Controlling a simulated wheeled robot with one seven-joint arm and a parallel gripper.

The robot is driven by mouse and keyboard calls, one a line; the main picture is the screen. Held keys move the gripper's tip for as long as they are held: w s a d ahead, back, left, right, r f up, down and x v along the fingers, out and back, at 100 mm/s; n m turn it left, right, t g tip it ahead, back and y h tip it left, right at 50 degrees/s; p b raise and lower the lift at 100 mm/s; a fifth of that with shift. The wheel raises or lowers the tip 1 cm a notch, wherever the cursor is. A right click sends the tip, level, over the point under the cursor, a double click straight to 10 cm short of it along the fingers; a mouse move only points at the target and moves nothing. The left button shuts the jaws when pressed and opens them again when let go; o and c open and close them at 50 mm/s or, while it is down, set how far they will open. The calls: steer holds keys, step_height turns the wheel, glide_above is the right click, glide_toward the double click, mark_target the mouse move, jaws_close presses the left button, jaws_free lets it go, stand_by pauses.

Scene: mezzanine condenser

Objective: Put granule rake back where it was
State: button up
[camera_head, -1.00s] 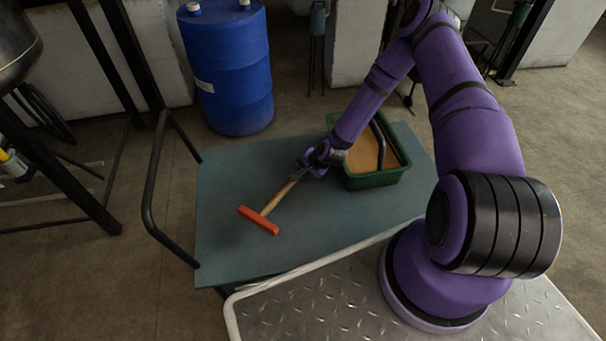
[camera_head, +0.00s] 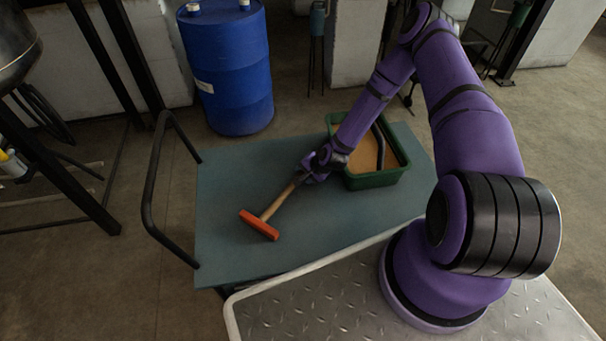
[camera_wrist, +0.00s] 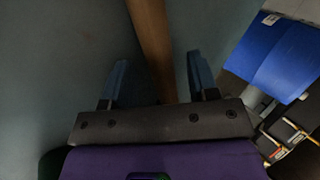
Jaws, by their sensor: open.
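The granule rake has an orange head (camera_head: 259,225) and a wooden handle (camera_head: 279,203). It lies on the teal cart top (camera_head: 225,190), with its head toward the front left. My gripper (camera_head: 304,174) is at the far end of the handle. In the wrist view my gripper (camera_wrist: 157,80) is open, and the wooden handle (camera_wrist: 152,40) runs between its two blue fingers with space on both sides. The rake's head is outside the wrist view.
A green tub (camera_head: 375,180) of tan granules with a dark curved bar stands right beside my forearm on the cart. A black cart handle (camera_head: 150,190) rises at the left. A blue drum (camera_head: 232,75) stands behind. The cart's left part is clear.

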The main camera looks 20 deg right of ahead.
steer(key=v, duration=1)
steer(key=s+d+r+n+g+h, duration=0.15)
steer(key=r+n, duration=0.25)
steer(key=r, duration=1.4)
steer(key=s+d+r+n+h, duration=0.1)
steer(key=s+r+n+h, duration=0.2)
steer(key=r, duration=1.6)
steer(key=s+a+r+n, duration=0.2)
steer(key=s+r, duration=0.7)
steer(key=s, duration=0.2)
steer(key=s+a+r+n, duration=0.2)
steer(key=s+r, duration=0.8)
steer(key=s, duration=0.2)
steer(key=shift+t, duration=0.35)
steer(key=shift+y, duration=0.25)
